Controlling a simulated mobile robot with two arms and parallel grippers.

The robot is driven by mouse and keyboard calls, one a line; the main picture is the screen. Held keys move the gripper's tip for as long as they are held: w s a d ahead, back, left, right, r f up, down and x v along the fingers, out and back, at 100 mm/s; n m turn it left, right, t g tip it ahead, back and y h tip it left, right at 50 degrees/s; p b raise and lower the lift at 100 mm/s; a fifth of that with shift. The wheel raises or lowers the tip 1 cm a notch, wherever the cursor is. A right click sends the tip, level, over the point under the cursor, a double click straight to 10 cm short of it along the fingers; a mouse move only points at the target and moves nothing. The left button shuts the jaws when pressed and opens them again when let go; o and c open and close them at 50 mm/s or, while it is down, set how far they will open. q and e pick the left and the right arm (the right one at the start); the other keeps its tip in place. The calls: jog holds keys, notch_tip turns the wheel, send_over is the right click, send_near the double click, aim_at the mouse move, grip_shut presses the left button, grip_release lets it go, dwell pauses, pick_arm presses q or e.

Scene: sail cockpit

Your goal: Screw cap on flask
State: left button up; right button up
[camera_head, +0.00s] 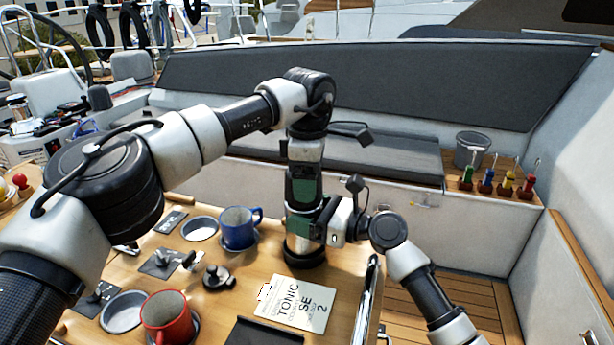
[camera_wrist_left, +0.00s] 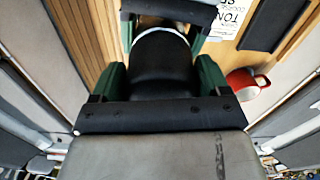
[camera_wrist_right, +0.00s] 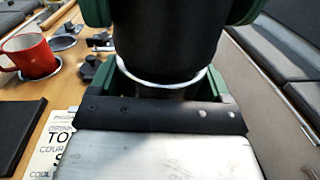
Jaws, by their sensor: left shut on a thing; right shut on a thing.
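The black flask (camera_head: 301,243) stands upright on the wooden table, its lower part showing below the grippers in the head view. My left gripper (camera_head: 303,187) comes straight down over it, its green fingers shut around the black cap (camera_wrist_left: 160,68) at the top. My right gripper (camera_head: 325,222) comes in from the right and is shut on the flask body below the cap. A silvery ring (camera_wrist_right: 165,84) shows where cap and flask meet in the right wrist view. The cap sits upright in line with the flask; I cannot tell how far its thread is engaged.
A blue mug (camera_head: 238,231) stands close left of the flask, and a red mug (camera_head: 168,320) stands nearer. A printed card (camera_head: 296,301), a dark flat item (camera_head: 265,333) and a small black fitting (camera_head: 217,277) lie in front. A bench seat (camera_head: 375,152) is behind.

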pick_arm(q)
jog(key=m, duration=0.5)
jog(key=shift+s+a, duration=0.1)
jog(key=m, duration=0.7)
jog(key=shift+s+a, duration=0.15)
jog(key=shift+a, duration=0.05)
jog(key=m, duration=0.4)
jog(key=shift+a+m, duration=0.15)
jog(key=shift+m, duration=0.25)
jog(key=m, duration=0.5)
jog(key=shift+a, duration=0.15)
jog(key=o, duration=0.9)
